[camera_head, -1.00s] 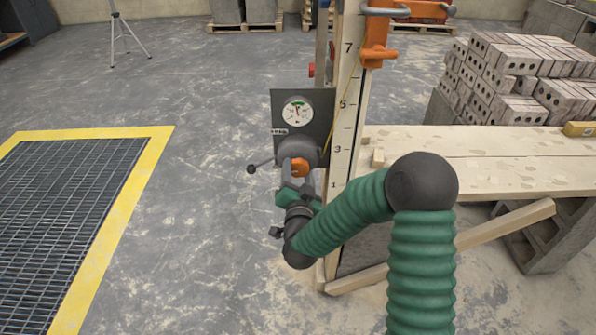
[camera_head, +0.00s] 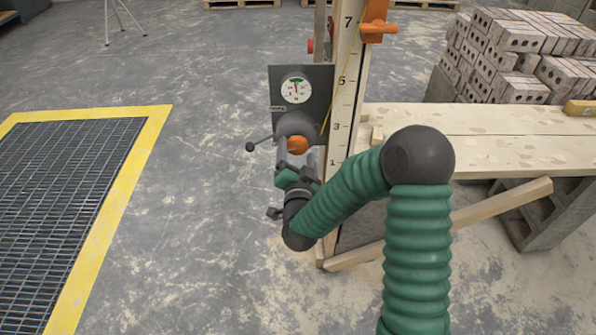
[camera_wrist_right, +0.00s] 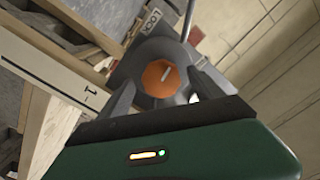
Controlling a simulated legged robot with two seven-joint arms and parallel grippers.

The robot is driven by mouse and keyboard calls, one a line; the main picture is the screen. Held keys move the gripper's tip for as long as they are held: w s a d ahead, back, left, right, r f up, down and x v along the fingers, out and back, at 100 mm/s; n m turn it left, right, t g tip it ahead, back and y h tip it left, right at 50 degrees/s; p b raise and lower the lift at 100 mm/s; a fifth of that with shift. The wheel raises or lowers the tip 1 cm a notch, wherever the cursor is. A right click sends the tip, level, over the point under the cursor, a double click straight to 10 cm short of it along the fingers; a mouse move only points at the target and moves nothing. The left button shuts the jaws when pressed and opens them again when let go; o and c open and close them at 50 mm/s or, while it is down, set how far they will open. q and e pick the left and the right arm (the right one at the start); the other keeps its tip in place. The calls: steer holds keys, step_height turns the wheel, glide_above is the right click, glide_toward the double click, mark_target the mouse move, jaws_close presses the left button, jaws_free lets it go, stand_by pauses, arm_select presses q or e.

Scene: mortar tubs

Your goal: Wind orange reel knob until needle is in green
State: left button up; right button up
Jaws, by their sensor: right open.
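The orange reel knob (camera_head: 297,145) sits on the front of a grey reel housing (camera_head: 296,124). My left gripper is out of view.
A dark crank lever (camera_head: 259,144) sticks out left of the reel. A numbered post (camera_head: 343,100) stands close on the right, beside a plank bench (camera_head: 480,140). Bricks (camera_head: 510,55) are stacked behind. A yellow-edged floor grate (camera_head: 70,190) lies left; open floor is between.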

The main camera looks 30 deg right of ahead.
steer(key=p+v, duration=1.2)
steer(key=v, duration=0.3)
steer(key=shift+s, duration=0.25)
steer(key=shift+a, duration=0.1)
stand_by(0.7)
